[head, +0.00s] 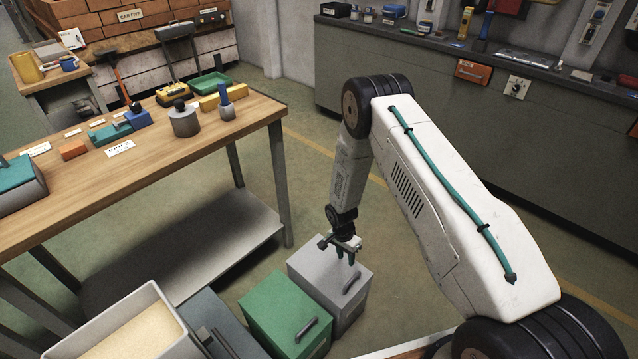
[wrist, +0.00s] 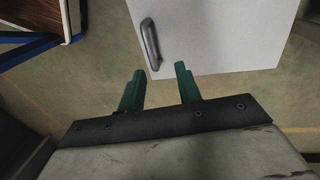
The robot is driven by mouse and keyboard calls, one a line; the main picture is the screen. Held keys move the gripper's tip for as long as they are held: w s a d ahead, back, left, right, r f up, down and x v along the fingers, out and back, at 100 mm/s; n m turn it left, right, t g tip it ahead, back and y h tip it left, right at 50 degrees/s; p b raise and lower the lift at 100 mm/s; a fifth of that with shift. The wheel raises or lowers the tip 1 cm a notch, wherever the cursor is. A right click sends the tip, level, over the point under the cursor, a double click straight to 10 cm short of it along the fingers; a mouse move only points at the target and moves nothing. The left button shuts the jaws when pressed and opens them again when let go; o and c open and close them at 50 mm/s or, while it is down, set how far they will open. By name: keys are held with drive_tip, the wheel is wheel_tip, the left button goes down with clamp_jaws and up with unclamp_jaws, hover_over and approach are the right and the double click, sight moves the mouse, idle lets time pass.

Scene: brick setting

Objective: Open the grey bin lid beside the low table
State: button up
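The light grey bin (head: 328,288) stands on the floor beside the wooden table, with its lid (head: 318,265) shut. A dark bar handle (head: 354,279) sits near one edge of the lid. My gripper (head: 345,258) is above the lid in the head view, pointing down. In the wrist view my gripper (wrist: 158,80) has its two green fingers apart with nothing between them. There the lid (wrist: 215,35) and its handle (wrist: 150,45) lie just beyond the fingertips, and no contact shows.
A green-lidded bin (head: 285,312) stands next to the grey one, then a dark grey bin (head: 215,325) and an open pale crate (head: 130,330). The wooden table (head: 200,150) holds tools and blocks. Floor to the right of the grey bin is clear.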

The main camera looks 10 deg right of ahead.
drive_tip(key=s+r+n+g, duration=0.2)
drive_tip(key=s+n, duration=0.1)
drive_tip(key=s, duration=0.3)
drive_tip(key=s+d+r+n+g, duration=0.1)
drive_tip(key=s+r+n, duration=0.25)
drive_tip(key=r, duration=1.55)
drive_tip(key=s+r+n, duration=0.3)
drive_tip(key=s+r, duration=0.2)
drive_tip(key=r, duration=1.4)
drive_tip(key=s+r+n+t+y, duration=0.1)
drive_tip(key=s+r+t, duration=0.4)
drive_tip(key=s+r, duration=1.3)
wheel_tip(320, 180, up, 2)
drive_tip(key=shift+s+d+r+n+t, duration=0.15)
drive_tip(key=shift+s+d+n+t, duration=0.15)
drive_tip(key=shift+n, duration=0.15)
drive_tip(key=shift+r, duration=0.25)
clamp_jaws()
